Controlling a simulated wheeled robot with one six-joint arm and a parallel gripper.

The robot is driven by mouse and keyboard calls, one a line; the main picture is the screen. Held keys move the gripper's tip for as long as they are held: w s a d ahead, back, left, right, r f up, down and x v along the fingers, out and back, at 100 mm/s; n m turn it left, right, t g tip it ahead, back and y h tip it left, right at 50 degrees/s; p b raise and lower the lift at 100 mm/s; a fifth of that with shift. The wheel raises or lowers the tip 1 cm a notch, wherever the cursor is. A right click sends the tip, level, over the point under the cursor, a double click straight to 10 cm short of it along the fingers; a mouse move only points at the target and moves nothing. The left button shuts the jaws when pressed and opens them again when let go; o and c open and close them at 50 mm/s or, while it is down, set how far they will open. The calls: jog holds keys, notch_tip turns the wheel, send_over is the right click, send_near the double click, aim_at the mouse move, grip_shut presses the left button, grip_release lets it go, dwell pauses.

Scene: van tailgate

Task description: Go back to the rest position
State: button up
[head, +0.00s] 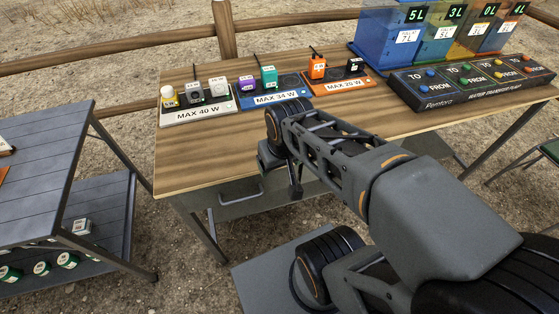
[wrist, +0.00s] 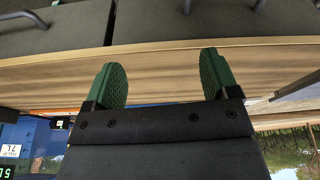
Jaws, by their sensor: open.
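My gripper is open in the wrist view (wrist: 162,82), its two green ribbed fingers wide apart with nothing between them. The wrist view looks upside down at the wooden table's front edge (wrist: 165,62). In the head view my arm reaches from the lower right to the table's front, and the gripper end shows near the front edge of the wooden table (head: 185,150). The fingertips are mostly hidden there behind my own wrist, so I cannot tell the exact gap to the table.
Three trays, MAX 40 W (head: 197,115), MAX 34 W (head: 276,98) and MAX 20 W (head: 348,84), hold small coloured blocks. A dark control panel (head: 470,80) and several clear tanks (head: 385,45) stand at the right. A grey slatted table (head: 45,180) is at the left.

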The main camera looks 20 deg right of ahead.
notch_tip(320, 180, up, 16)
jog(key=p, duration=1.5)
jog(key=shift+a+r+t, duration=0.2)
jog(key=shift+a+t, duration=0.1)
jog(key=shift+s, duration=0.1)
